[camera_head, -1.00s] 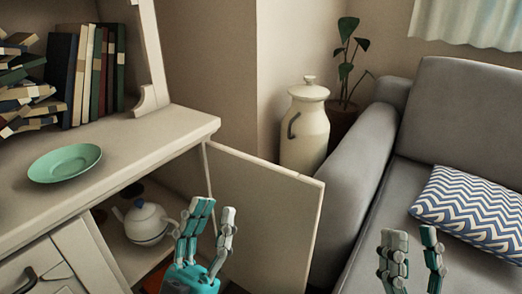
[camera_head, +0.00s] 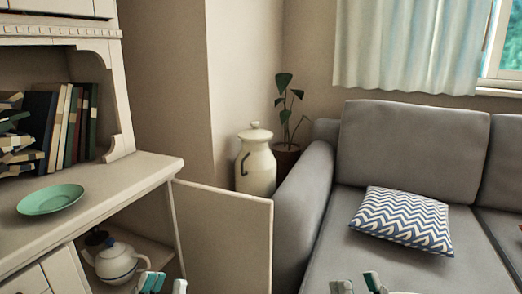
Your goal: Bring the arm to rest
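My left gripper (camera_head: 162,284) shows only its fingertips at the bottom edge, in front of the open cupboard. The rest of both grippers and arms is below the picture.
The cupboard door (camera_head: 222,238) stands open. A white teapot (camera_head: 117,262) sits inside, and a green plate (camera_head: 50,199) lies on top. A sofa (camera_head: 420,150) with a patterned cushion (camera_head: 405,216) fills the right. A milk can (camera_head: 257,165) and plant (camera_head: 287,115) stand behind.

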